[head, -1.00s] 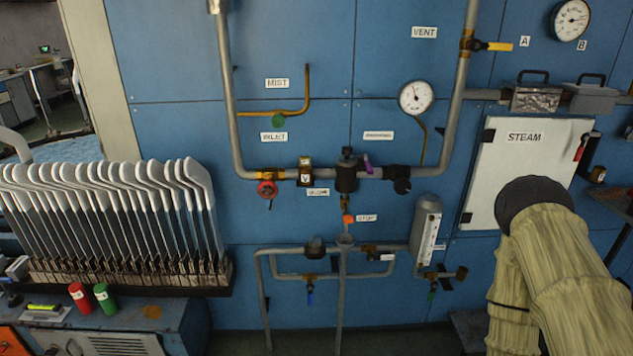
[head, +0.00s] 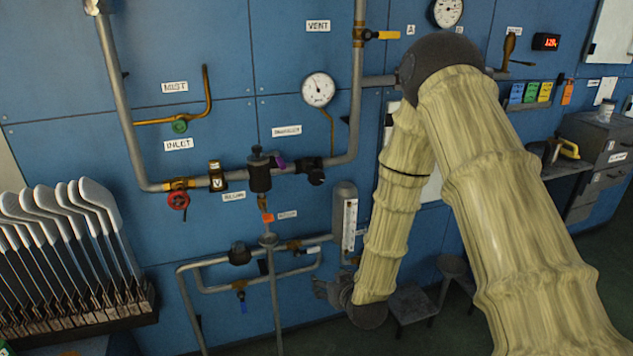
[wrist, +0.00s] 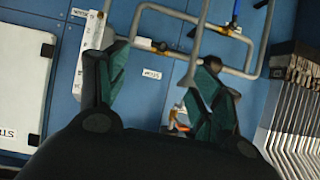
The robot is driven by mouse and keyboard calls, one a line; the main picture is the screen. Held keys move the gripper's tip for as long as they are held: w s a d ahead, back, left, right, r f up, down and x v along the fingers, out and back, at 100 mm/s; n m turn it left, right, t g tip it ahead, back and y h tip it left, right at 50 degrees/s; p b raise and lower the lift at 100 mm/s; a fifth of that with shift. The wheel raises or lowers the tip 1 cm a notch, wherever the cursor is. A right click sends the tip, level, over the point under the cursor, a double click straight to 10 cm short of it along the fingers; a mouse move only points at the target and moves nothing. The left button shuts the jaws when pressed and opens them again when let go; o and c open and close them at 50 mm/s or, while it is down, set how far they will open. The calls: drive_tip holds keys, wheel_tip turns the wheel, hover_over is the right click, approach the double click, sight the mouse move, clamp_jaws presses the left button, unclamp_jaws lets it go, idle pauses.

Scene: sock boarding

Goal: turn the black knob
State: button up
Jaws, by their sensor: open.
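Several black fittings sit on the blue panel, and I cannot tell which one is the black knob. In the head view a black regulator body (head: 260,174) with a small top knob stands on the pipe. A round black knob (head: 316,177) sits to its right on the same pipe. Another black fitting (head: 240,254) is on the lower pipework. My gripper (head: 332,291) is partly seen below the flow tube, lower and to the right of these fittings. In the wrist view my gripper (wrist: 163,95) is open and empty, its green-padded fingers apart. A dark fitting (wrist: 213,64) shows beyond the right finger.
A red valve wheel (head: 178,200) and a green knob (head: 180,126) are on the left pipes. The flow tube (head: 349,226) stands close above my gripper. A rack of white-topped boards (head: 75,245) is at the left. A stool (head: 411,303) stands right of my gripper.

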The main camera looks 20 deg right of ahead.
sight(318, 179)
drive_tip(key=w+d+r+t, duration=0.25)
drive_tip(key=w+r, duration=0.35)
drive_tip(key=r, duration=0.4)
drive_tip(key=w+d+r+t, duration=0.1)
drive_tip(key=w+r+t, duration=0.35)
drive_tip(key=r, duration=0.65)
drive_tip(key=shift+g, duration=0.5)
drive_tip(key=w, duration=0.7)
drive_tip(key=w+p, duration=0.1)
drive_tip(key=w, duration=0.3)
drive_tip(key=shift+w+a, duration=0.3)
drive_tip(key=shift+a, duration=0.1)
drive_tip(key=c, duration=1)
